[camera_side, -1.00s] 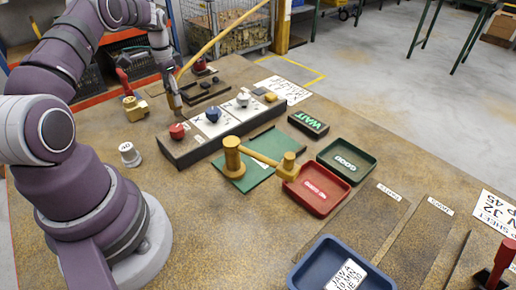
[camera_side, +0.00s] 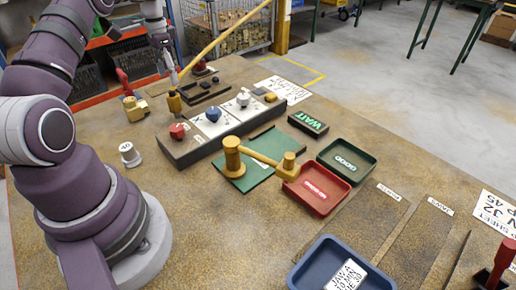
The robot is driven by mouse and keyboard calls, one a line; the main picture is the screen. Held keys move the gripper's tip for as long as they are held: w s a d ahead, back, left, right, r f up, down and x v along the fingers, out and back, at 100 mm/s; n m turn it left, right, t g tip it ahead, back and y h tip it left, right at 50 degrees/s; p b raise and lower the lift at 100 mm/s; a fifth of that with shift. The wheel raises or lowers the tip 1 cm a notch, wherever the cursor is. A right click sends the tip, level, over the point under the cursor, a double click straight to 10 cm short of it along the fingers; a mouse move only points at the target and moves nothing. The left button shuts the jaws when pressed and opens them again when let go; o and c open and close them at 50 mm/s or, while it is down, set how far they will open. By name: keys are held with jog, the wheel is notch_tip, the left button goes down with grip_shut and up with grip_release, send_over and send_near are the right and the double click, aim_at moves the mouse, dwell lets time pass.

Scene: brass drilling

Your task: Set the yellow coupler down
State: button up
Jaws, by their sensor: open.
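A small yellow-brown coupler (camera_side: 174,103) stands upright just behind the long grey block, near its left half. Its foot is close to the block's back edge, and I cannot tell whether it touches the block. My gripper (camera_side: 173,80) is above the coupler, pointing down, with its jaws open. The fingertips are small in this view; they appear clear of the coupler's top.
The long block (camera_side: 200,150) carries red, blue and white knobs. A yellow pole (camera_side: 225,35) slants up beside my gripper.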

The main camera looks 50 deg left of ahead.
aim_at(173, 95)
notch_tip(173, 95, up, 6)
jog(key=w+d+r+t+y, duration=0.1)
jog(key=d+r, duration=0.3)
jog(key=d, duration=0.3)
jog(key=w+d+r+t, duration=0.1)
jog(key=d+r, duration=0.3)
jog(key=d, duration=0.2)
jog(key=s+d+f+t+h, duration=0.1)
jog(key=s+d+f+t, duration=0.2)
jog(key=s+d, duration=0.7)
jog(key=d, duration=0.3)
jog(key=shift+s+f+t, duration=0.25)
jog(key=shift+t, duration=0.05)
